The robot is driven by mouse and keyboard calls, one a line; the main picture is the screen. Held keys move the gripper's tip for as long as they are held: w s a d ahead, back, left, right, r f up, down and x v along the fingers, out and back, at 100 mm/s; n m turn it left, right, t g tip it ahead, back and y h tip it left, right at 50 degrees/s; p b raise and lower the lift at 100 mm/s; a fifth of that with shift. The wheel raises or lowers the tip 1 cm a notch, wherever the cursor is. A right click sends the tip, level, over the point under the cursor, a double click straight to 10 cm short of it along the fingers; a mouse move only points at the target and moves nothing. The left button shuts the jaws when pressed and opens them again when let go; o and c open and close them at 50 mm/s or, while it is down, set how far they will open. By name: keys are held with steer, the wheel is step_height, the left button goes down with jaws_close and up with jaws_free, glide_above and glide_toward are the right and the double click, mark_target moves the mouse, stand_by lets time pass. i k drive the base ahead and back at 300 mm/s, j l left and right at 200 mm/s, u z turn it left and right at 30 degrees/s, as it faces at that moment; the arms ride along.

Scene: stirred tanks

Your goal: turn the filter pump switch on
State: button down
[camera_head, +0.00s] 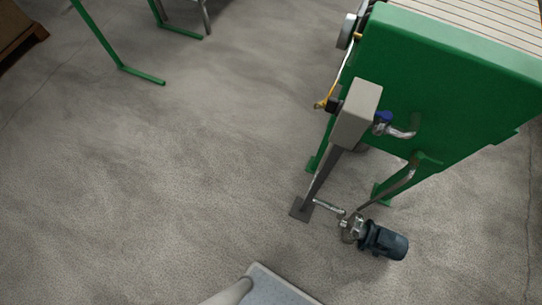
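A grey control box (361,108) stands on a dark post with a foot plate on the floor, in front of a green filter unit (455,85). A small black part (334,104) sticks out of the box's left side; it may be the pump switch, but it is too small to tell its position. A dark blue pump motor (385,241) with a metal pump head (352,228) lies low on the floor near the post foot. My gripper is not in view.
A blue-handled valve (383,118) on a pipe sits right of the box. A yellow-handled part (328,97) is on its left. Green legs (140,74) stand at upper left, with a wooden pallet (22,42) in the corner. The concrete floor at left and centre is clear.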

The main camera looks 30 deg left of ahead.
mark_target(333, 106)
steer(key=u, duration=0.55)
steer(key=i+u, duration=0.1)
steer(key=i, duration=0.25)
steer(key=i+l+u, duration=0.1)
steer(key=i, duration=0.2)
